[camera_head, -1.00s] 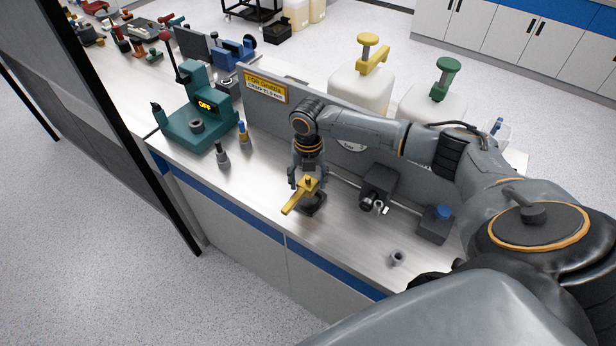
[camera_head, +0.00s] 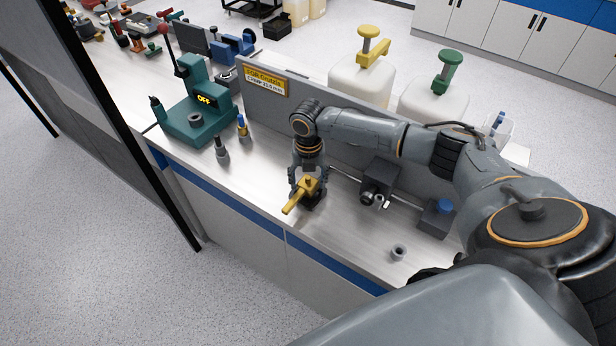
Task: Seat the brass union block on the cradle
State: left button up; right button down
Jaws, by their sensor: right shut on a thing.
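The brass union block (camera_head: 300,196) is a yellow piece with a long arm pointing toward the bench's front edge. My right gripper (camera_head: 307,186) points down and is shut on the block from above. A dark base, which looks like the cradle (camera_head: 314,202), shows just under and behind the block. The gripper hides much of it, and I cannot tell whether the block touches it or is fully seated. My left gripper is not in view.
A teal press (camera_head: 197,115) marked OFF stands at the left. A dark device (camera_head: 379,178) and a blue-topped box (camera_head: 437,217) stand to the right. A small grey ring (camera_head: 398,252) lies near the front edge. A grey panel (camera_head: 270,105) stands behind.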

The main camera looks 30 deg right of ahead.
dwell(0.8)
jog(key=shift+f, duration=0.4)
jog(key=shift+f+b, duration=0.55)
jog(key=shift+f, duration=0.2)
jog(key=shift+c, duration=1.2)
grip_release()
notch_tip(320, 180, up, 12)
